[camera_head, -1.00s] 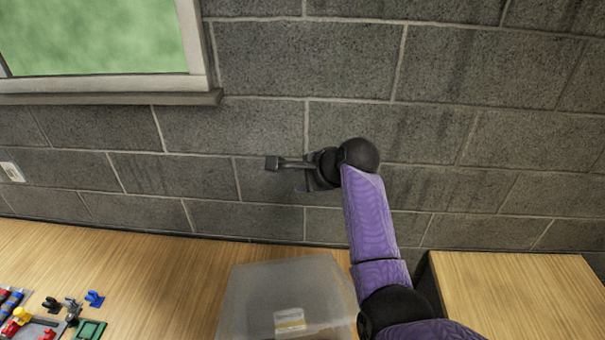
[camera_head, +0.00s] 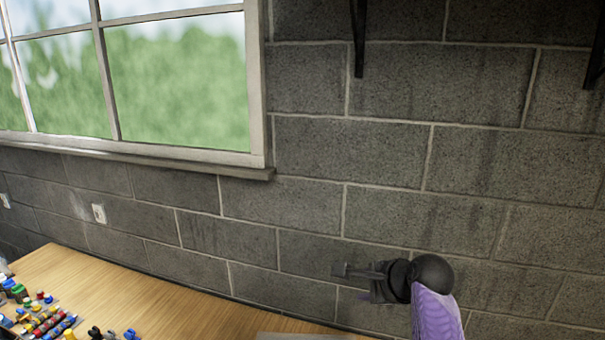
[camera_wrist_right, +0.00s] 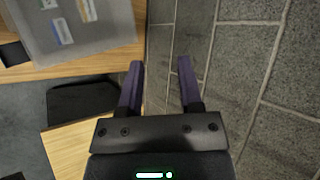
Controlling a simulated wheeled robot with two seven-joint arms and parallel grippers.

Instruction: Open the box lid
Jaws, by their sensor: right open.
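The box is a translucent, greyish container. In the head view only a thin strip of its top (camera_head: 305,337) shows at the bottom edge. In the right wrist view the box (camera_wrist_right: 85,48) fills the upper left, with a few labels on it; its lid looks closed, though the full outline is cut off. My right gripper (camera_head: 350,282) is at the lower right of the head view, in front of the block wall. In the right wrist view the gripper (camera_wrist_right: 158,85) is open and empty, its purple fingers apart and clear of the box. My left gripper is not in view.
A wooden table (camera_head: 165,300) runs along the grey block wall (camera_head: 400,170). Several small colourful parts (camera_head: 45,320) lie at its left end. A window (camera_head: 170,75) is at upper left. The right wrist view shows a gap between wooden surfaces.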

